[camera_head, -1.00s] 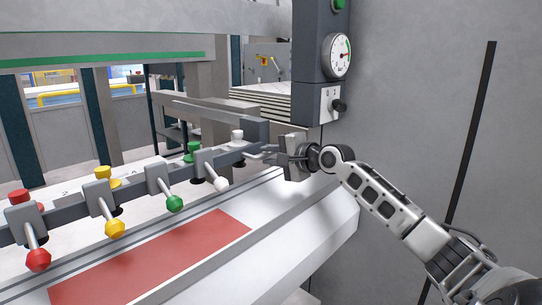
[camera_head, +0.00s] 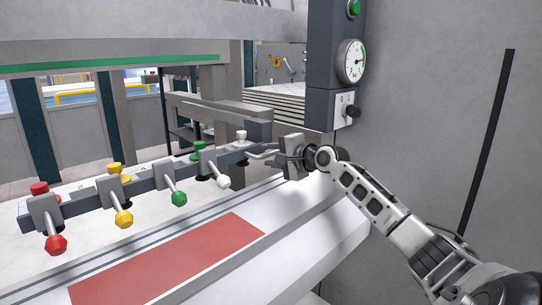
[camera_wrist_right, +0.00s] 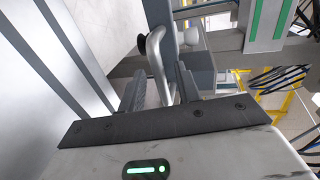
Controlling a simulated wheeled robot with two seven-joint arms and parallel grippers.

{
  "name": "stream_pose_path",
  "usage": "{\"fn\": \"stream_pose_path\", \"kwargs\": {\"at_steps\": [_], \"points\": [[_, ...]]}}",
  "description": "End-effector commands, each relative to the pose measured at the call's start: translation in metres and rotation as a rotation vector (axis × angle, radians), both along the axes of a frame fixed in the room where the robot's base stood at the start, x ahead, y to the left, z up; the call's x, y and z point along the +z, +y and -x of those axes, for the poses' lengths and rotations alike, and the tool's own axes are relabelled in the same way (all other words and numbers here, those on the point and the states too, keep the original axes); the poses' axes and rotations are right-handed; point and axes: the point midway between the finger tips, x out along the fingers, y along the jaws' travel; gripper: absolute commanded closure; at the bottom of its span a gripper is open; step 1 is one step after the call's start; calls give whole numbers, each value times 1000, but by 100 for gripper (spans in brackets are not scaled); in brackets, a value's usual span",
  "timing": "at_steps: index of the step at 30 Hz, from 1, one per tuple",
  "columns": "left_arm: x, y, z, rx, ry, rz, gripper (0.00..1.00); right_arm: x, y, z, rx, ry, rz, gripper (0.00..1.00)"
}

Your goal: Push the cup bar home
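The cup bar (camera_head: 140,187) is a grey beam carrying red, yellow, green and white knobs on short levers. It runs diagonally across the left and middle of the head view. A bent metal handle (camera_wrist_right: 158,68) stands at its right end. My right gripper (camera_head: 283,157) is at this handle. In the right wrist view the handle lies between the two fingers (camera_wrist_right: 160,90), which look spread, with narrow gaps beside the tube. The bar's seat is not clearly visible. My left gripper is not in view.
A white bed with a red pad (camera_head: 170,262) lies in front of the bar. A dark control column with a gauge (camera_head: 352,61) and a switch (camera_head: 350,111) stands behind my right gripper. A grey wall (camera_head: 430,90) fills the right side.

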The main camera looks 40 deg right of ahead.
Motion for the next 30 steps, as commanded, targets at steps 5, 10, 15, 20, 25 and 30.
{"fn": "stream_pose_path", "kwargs": {"at_steps": [5, 10, 15, 20, 25, 30], "points": [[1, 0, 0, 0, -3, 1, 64, 0, 0, 0, 0, 0, 0, 67], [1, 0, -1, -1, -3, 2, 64, 0, 0, 6, -1, 0, 1, 67], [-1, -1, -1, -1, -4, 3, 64, 3, 0, 25, 1, 3, 5, 67], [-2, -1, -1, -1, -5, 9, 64, 8, 0, 51, 2, 5, 4, 67], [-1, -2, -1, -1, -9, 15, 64, 15, 1, 81, 1, 3, 2, 67], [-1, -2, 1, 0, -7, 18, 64, 23, 0, 112, 1, 1, -2, 67]]}}
